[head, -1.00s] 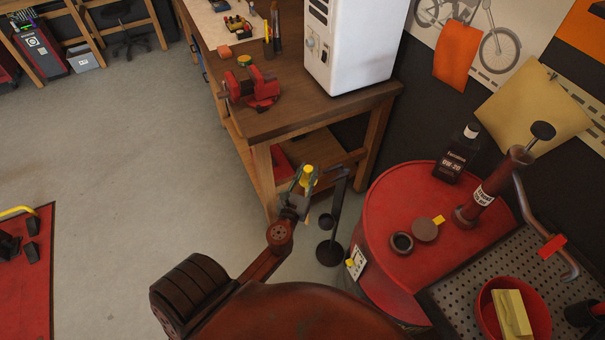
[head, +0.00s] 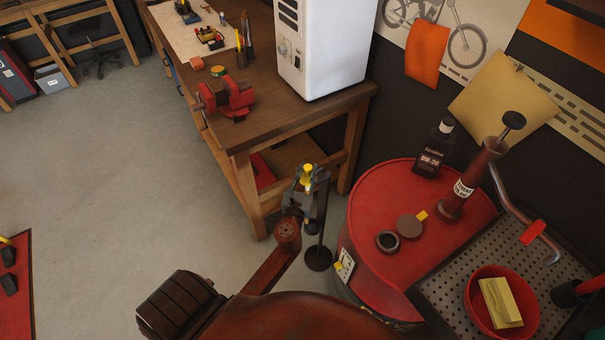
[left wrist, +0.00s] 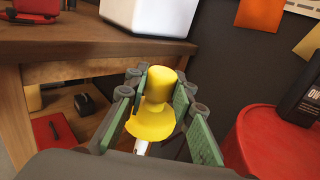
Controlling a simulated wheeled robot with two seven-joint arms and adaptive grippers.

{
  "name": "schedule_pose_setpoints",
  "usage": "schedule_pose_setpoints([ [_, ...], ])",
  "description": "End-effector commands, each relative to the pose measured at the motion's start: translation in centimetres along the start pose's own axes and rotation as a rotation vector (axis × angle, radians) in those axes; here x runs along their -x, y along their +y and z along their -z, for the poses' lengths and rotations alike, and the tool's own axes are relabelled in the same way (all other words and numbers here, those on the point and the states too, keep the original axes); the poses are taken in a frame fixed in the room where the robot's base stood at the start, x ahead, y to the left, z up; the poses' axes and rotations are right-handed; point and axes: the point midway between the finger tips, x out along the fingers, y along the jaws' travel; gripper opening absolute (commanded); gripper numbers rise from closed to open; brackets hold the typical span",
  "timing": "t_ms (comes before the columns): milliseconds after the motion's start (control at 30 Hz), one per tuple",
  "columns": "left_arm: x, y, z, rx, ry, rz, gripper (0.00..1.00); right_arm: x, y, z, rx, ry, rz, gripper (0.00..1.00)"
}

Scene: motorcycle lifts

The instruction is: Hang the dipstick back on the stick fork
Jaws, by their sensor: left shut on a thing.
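The dipstick's yellow handle (head: 307,172) is held upright in my left gripper (head: 306,184), which is shut on it. In the left wrist view the bulbous yellow handle with a wide collar (left wrist: 150,122) sits between the green-padded fingers (left wrist: 160,102). A short pale piece shows below the collar; the rest of the stick is hidden. A dark stand (head: 322,222), which looks like the stick fork, rises from a round floor base just right of and partly behind my gripper. Its top is mostly covered, so I cannot tell whether anything touches it. My right gripper is out of view.
A red drum (head: 368,205) stands close on the right, with a round opening, a cap, an oil bottle (head: 434,150) and a hand pump (head: 472,182) on top. The wooden workbench (head: 280,120) is behind my gripper.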

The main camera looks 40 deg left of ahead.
Motion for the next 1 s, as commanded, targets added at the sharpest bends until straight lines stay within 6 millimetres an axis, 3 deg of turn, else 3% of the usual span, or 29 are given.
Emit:
schedule_pose_setpoints([
  [500,-2.6,-2.7,-0.1,0.000,-0.001,0.001,0.00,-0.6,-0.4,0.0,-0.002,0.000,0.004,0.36],
  [1000,-2.6,-2.5,0.8,-0.001,-0.001,0.000,0.00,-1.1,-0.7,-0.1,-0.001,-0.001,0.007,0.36],
])
